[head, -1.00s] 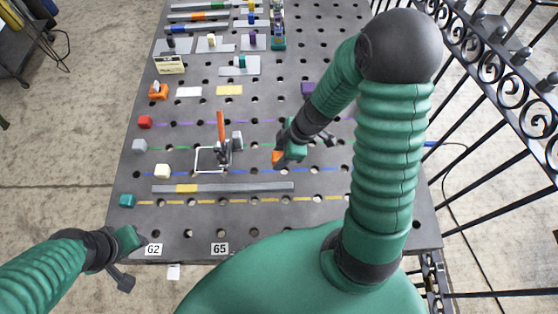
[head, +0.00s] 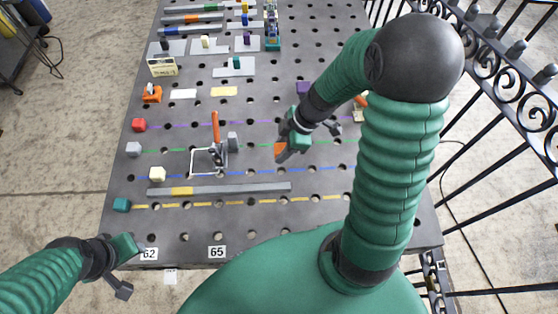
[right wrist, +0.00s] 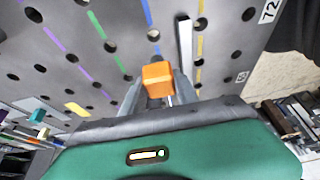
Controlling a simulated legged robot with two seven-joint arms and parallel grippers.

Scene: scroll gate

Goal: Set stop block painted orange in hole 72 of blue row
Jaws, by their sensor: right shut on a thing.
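My right gripper (head: 281,152) is shut on the orange stop block (right wrist: 157,78), which shows between its fingers in the right wrist view. In the head view the block (head: 280,149) is near the green dashed line, above the dashed blue row (head: 258,170). Its height over the table is hard to judge. In the right wrist view the blue row (right wrist: 147,12) runs past the block, and a "72" label (right wrist: 269,10) is at the table edge. Which hole is 72 is hard to tell. My left gripper (head: 140,250) is at the table's front left corner; its fingers are unclear.
An orange-handled clamp (head: 215,130) with a white wire frame (head: 192,160) stands left of my right gripper. A long grey bar (head: 240,187) with a yellow part lies below the blue row. Coloured blocks line the left edge. An iron railing (head: 500,110) stands at the right.

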